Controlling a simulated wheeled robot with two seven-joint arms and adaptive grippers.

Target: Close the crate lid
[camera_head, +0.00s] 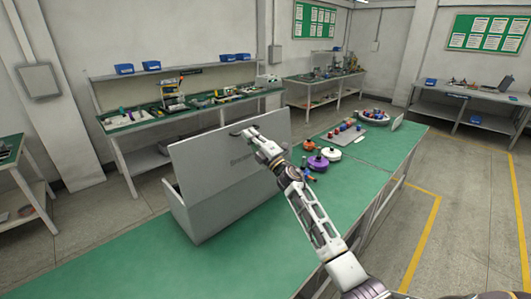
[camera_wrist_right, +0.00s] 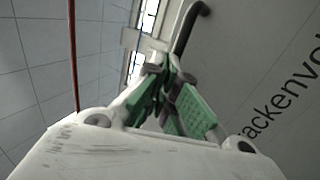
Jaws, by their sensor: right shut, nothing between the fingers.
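The large grey crate (camera_head: 196,218) stands on the green table. Its lid (camera_head: 215,158) is raised, a broad grey panel standing steeply above the crate body, with dark lettering on its face. The lid panel hides the inside of the crate. A dark curved handle (camera_wrist_right: 186,28) shows at the panel's edge in the right wrist view. My right gripper (camera_head: 254,136) is at the lid's upper edge, close to the handle. In the right wrist view, its green-padded fingers (camera_wrist_right: 167,82) are shut and empty; I cannot tell whether they touch the lid. My left gripper is out of view.
The table's near left is clear. Workbenches stand along the back wall.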

